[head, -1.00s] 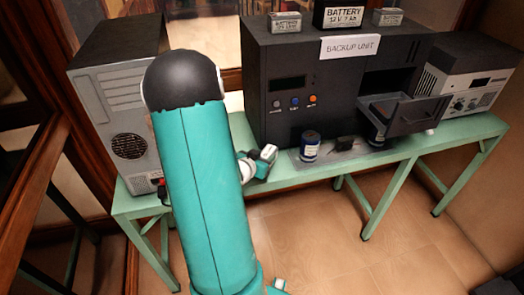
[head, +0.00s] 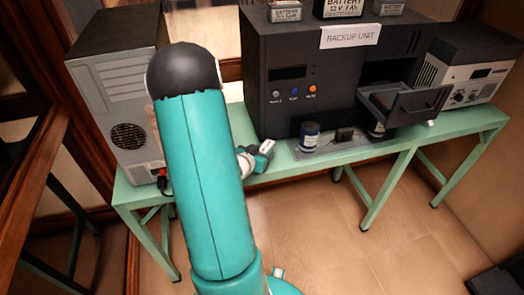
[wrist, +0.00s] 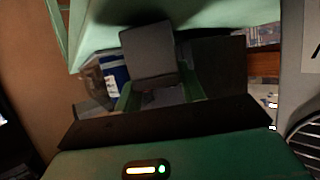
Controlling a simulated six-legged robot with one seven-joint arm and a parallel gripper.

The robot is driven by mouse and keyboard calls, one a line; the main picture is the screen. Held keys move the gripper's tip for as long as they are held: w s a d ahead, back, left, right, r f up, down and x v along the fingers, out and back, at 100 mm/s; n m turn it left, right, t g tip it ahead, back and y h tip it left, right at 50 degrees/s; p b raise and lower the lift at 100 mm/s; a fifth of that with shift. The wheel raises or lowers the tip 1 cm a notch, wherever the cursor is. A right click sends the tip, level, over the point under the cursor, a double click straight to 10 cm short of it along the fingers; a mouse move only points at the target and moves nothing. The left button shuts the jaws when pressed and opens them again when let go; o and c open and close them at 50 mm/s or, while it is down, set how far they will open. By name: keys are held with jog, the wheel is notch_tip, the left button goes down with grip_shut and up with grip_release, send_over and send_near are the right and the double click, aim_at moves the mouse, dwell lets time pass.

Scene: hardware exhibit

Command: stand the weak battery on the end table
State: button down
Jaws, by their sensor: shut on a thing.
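My gripper (head: 264,158) is low at the front of the green bench (head: 276,177), partly hidden behind my teal arm. In the wrist view its green fingers (wrist: 160,95) are shut on a plain grey block (wrist: 148,50). No label shows on the block, so I cannot tell whether it is the weak battery. Three labelled batteries stand on the backup unit: a left one (head: 285,12), a larger middle one (head: 338,8) and a right one (head: 389,6). The top edge of the picture cuts them off. I cannot make out an end table.
The backup unit (head: 290,65) has an open drawer (head: 405,105) jutting forward. A grey case (head: 115,90) stands left, a radio-like unit (head: 465,75) right.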

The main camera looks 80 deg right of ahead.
jog(key=shift+f, duration=0.3)
jog(key=c, duration=0.8)
grip_release()
jog(key=shift+o, duration=0.2)
